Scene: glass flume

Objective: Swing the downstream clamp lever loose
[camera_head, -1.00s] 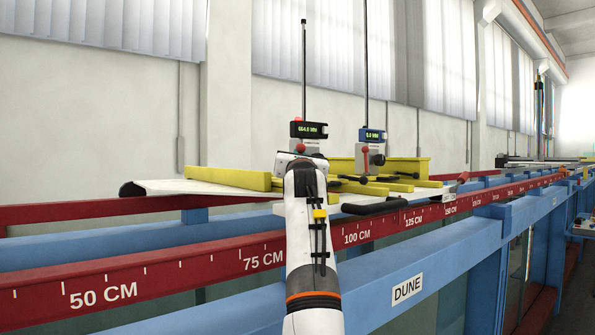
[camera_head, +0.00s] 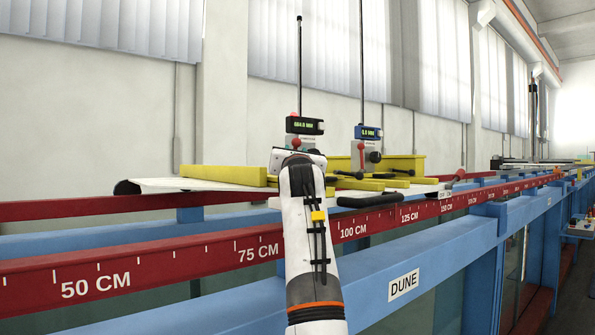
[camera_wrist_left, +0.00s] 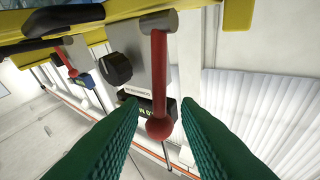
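Two point gauges stand on the yellow carriage. The nearer has a black display box (camera_head: 305,125) and a clamp lever with a red ball (camera_head: 296,143). The farther has a blue display box (camera_head: 368,132) and a red lever (camera_head: 361,152). I cannot tell which is downstream. In the left wrist view, the nearer red lever (camera_wrist_left: 160,75) runs from a grey pivot to its ball (camera_wrist_left: 158,128). My left gripper (camera_wrist_left: 160,106) is open, its green fingers on either side of the ball, with gaps visible. In the head view my wrist hides the fingers. My right gripper is out of view.
A black knob (camera_wrist_left: 116,68) sits beside the near lever, and the farther red lever (camera_wrist_left: 65,60) is to its left. Yellow carriage bars (camera_head: 222,175) and a black handle (camera_head: 369,200) lie close by. The red scale rail (camera_head: 200,256) and blue flume beam (camera_head: 440,255) run in front.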

